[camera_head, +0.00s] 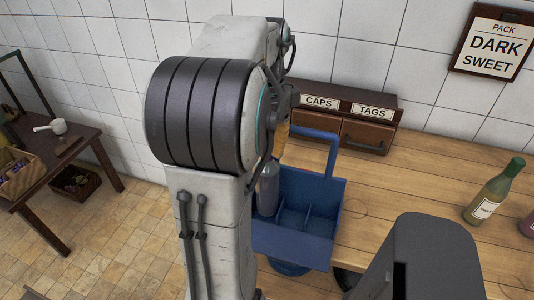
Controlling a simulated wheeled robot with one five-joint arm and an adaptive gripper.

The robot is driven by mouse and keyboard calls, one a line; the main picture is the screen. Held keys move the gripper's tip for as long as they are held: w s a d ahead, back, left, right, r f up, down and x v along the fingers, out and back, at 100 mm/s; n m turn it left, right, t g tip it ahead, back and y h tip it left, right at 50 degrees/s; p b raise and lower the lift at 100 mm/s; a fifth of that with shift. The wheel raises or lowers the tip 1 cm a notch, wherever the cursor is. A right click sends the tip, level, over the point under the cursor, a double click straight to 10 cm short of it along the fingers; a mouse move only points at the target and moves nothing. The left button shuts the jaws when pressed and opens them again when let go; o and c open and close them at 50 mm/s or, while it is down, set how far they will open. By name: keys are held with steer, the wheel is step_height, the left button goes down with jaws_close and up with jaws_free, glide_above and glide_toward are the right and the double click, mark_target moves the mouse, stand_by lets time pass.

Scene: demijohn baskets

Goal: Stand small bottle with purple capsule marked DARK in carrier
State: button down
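A blue carrier (321,252) with compartments and a raised handle stands at the left end of the wooden counter, partly behind my arm. A greyish bottle (268,190) shows at its left side, with its upper part partly hidden; I cannot tell if it stands in a compartment or hangs above it. No purple capsule or DARK label is readable on it. My gripper (283,118) is mostly hidden behind my arm, above this bottle. An orange-yellow piece shows there. Its fingers are not clear, so I cannot tell if it holds the bottle.
A green-capped bottle (493,191) stands on the counter at right, with a dark reddish bottle (528,224) cut off at the edge. A box of drawers (350,122) marked CAPS and TAGS stands behind the carrier. A sign (493,42) reads PACK DARK SWEET. A side table (62,160) is at left.

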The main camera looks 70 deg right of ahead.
steer(key=shift+f, duration=1.45)
steer(key=c, duration=1.1)
jaws_free()
steer(key=shift+a, duration=0.1)
steer(key=shift+c, duration=0.2)
steer(key=shift+r, duration=0.15)
step_height(320, 180, up, 12)
steer(key=shift+p, duration=1)
steer(key=shift+w, duration=0.1)
